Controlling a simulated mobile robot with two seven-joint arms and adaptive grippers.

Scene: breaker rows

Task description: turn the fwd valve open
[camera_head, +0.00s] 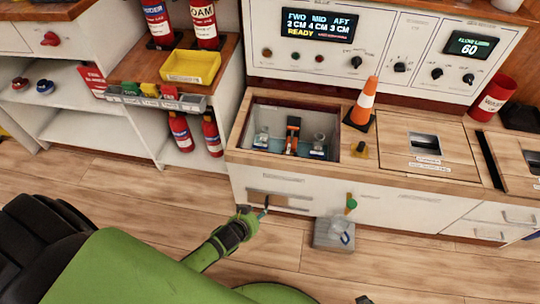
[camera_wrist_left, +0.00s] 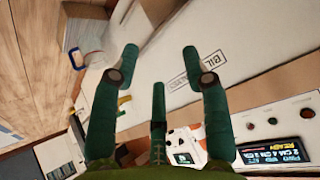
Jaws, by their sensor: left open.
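An open square well (camera_head: 246,128) in the wooden counter holds a valve with an orange handle (camera_head: 293,124) between clear-topped fittings. I cannot read a label that marks it as the fwd valve. My left gripper (camera_head: 264,208) is in front of the white cabinet front, below and in front of the well, apart from the valve. In the left wrist view its dark green fingers (camera_wrist_left: 160,56) are spread with nothing between them, over a white panel with printed lettering (camera_wrist_left: 200,72). My right gripper is not in view.
A closed hatch (camera_head: 445,168) lies farther right. A grey box (camera_head: 328,237) stands before the cabinet.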

